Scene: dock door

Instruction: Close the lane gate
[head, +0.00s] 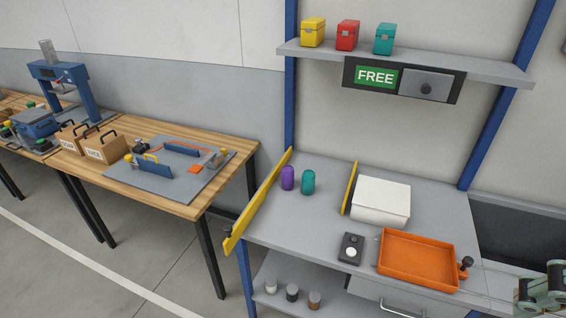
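I cannot tell for certain which part is the lane gate. On the wooden table at left, a grey board (150,187) carries a low blue panel (182,149) and a smaller blue panel with a yellow edge (152,168) standing nearer the front. Orange strips (213,162) lie towards the board's right side. On the grey bench, a long yellow bar (258,203) runs along the left edge, and a shorter yellow bar (349,188) stands beside a white box. Part of my arm seems to show at the lower right; my gripper is not clearly in view.
The bench holds a purple capsule (287,178), a teal capsule (308,182), the white box (380,200), a dark button box (351,249) and an orange tray (418,262). A shelf (410,62) above holds three cases. Tan boxes (104,147) stand left of the board.

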